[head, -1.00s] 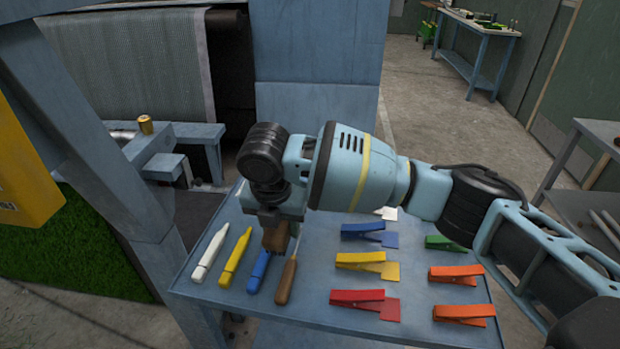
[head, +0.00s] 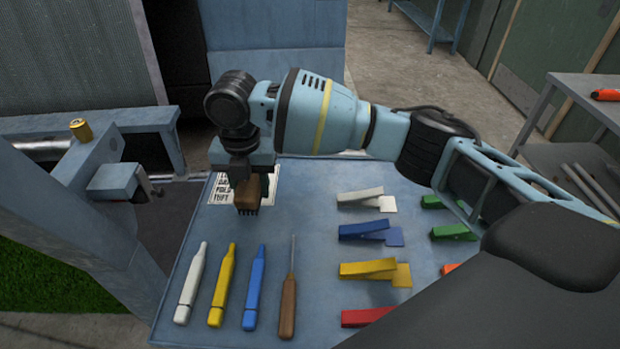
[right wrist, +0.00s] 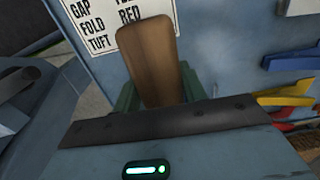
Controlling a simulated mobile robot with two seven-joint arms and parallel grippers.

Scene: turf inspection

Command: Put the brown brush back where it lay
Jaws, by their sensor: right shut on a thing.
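The brown brush (head: 247,194) is held in my right gripper (head: 250,182), bristles down, above the far left part of the blue table (head: 310,196). In the right wrist view the brush's brown wooden body (right wrist: 149,62) stands up between the gripper's fingers. A white printed card (head: 222,190) lies on the table behind and beside the brush. I cannot tell whether the bristles touch the table. My left gripper is not in view.
White, yellow (head: 222,285) and blue (head: 254,287) markers and a wooden-handled pick (head: 289,300) lie in front of the brush. Coloured clips, including a blue one (head: 368,231) and a yellow one (head: 374,270), lie to the right. Bare table separates them from the brush.

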